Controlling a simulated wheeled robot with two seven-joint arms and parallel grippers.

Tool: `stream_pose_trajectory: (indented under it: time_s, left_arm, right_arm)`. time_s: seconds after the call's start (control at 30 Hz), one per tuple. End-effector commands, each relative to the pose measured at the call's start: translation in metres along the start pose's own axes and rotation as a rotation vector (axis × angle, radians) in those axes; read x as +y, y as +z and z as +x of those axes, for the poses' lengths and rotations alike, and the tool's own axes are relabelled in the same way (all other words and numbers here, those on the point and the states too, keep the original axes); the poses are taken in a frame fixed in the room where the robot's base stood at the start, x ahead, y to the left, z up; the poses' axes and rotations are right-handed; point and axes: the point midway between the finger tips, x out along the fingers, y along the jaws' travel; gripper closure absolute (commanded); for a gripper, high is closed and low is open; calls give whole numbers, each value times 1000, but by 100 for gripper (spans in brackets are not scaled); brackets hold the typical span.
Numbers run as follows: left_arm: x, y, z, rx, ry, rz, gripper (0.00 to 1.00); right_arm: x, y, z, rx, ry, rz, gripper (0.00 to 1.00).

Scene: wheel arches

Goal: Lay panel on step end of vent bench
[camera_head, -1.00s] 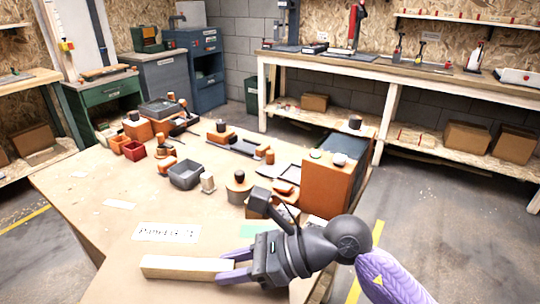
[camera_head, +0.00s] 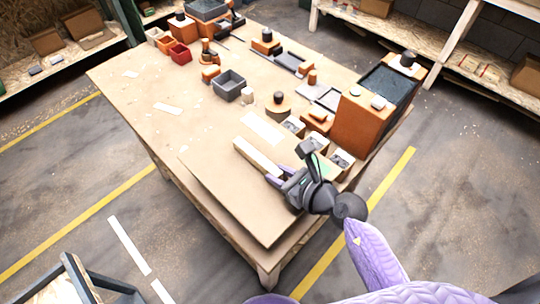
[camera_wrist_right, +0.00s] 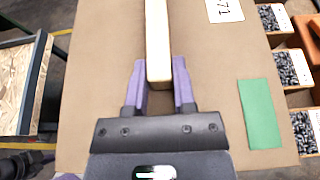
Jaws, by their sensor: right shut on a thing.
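My right gripper (camera_head: 276,177) is shut on a pale wooden bar (camera_head: 256,156); in the right wrist view the bar (camera_wrist_right: 158,40) runs forward between the purple fingers (camera_wrist_right: 160,85). Beneath it is a wide flat brown panel (camera_head: 225,195), which fills the middle of the right wrist view (camera_wrist_right: 105,70). The bar seems to be the panel's handle, but the joint between them is not clear. The panel's near edge shows over the table's front corner; I cannot tell if it rests there or is raised. I cannot clearly identify the vent bench or its step end. My left gripper is out of view.
Small parts bins (camera_head: 340,160) and an orange cabinet (camera_head: 362,125) stand close to the right gripper. A grey bin (camera_head: 229,84) and several fixtures stand farther back on the table (camera_head: 130,80). A grey-framed stand (camera_head: 72,280) is at lower left. Floor between is clear.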

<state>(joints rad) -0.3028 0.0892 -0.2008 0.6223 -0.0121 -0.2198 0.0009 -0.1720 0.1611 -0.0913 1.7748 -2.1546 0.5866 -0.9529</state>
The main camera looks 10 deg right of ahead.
Motion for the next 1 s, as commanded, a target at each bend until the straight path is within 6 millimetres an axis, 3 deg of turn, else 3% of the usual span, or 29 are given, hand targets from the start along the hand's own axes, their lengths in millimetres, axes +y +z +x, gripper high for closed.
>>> stream_pose_trajectory:
  time_s: [0.03,0.4,0.77,0.8,0.93,1.0]
  left_arm:
    - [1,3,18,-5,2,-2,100]
    - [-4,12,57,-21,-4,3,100]
    - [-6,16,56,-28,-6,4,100]
    - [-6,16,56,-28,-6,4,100]
    - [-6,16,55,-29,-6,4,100]
    - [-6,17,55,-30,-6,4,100]
  right_arm:
    - [0,-21,9,2,1,4,100]
    - [0,-74,31,0,1,3,100]
    - [0,-74,32,-2,0,1,100]
    - [0,-74,31,0,1,1,59]
    - [0,-74,31,0,1,1,33]
    - [0,-74,31,0,1,1,33]
